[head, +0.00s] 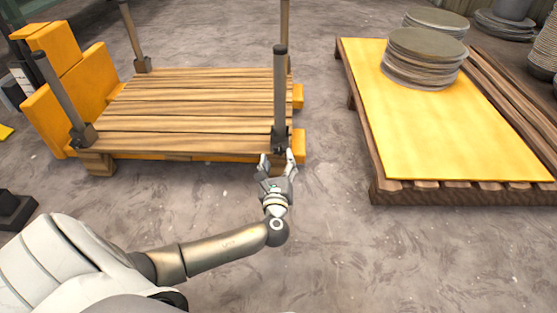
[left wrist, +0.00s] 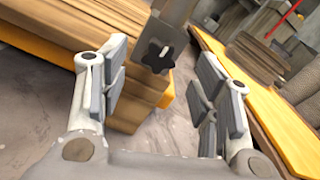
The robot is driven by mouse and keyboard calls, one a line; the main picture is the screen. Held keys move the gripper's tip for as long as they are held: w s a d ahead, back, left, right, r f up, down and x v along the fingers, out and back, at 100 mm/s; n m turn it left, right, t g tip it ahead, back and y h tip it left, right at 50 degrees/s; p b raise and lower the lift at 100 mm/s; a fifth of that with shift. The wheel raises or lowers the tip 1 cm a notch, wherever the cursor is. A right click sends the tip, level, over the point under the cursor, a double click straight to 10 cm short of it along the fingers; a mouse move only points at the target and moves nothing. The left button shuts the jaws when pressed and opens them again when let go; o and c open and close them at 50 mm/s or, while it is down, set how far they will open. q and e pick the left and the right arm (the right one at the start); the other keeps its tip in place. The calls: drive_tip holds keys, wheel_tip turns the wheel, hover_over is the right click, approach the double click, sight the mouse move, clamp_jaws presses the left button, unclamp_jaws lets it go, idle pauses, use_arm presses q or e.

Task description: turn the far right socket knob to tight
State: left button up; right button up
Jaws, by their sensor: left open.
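A wooden slatted pallet (head: 195,105) has an upright grey post in a socket at each corner. My left gripper (head: 277,158) is open and empty, just in front of the near right socket (head: 281,136). In the left wrist view a black star-shaped knob (left wrist: 157,56) sits on a socket at the pallet's corner, between my open fingers (left wrist: 160,78) and beyond their tips, apart from them. The far right post (head: 287,30) shows behind the near right post (head: 280,90); its socket and knob are hidden in the head view. My right gripper is not in view.
A second pallet with a yellow sheet (head: 420,130) and stacked round discs (head: 420,62) stands to the right. Orange blocks (head: 65,85) stand at the left. Bare concrete floor (head: 335,150) lies between the pallets.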

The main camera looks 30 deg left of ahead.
sight(279, 151)
use_arm(q)
drive_tip(key=b+x, duration=0.1)
drive_tip(key=x, duration=0.1)
drive_tip(key=shift+w+a+f, duration=0.15)
drive_tip(key=shift+w+a, duration=0.05)
drive_tip(key=shift+w, duration=0.05)
drive_tip(key=shift+w+a+r+b, duration=0.2)
drive_tip(key=shift+w+a+b, duration=0.15)
drive_tip(key=shift+w, duration=0.25)
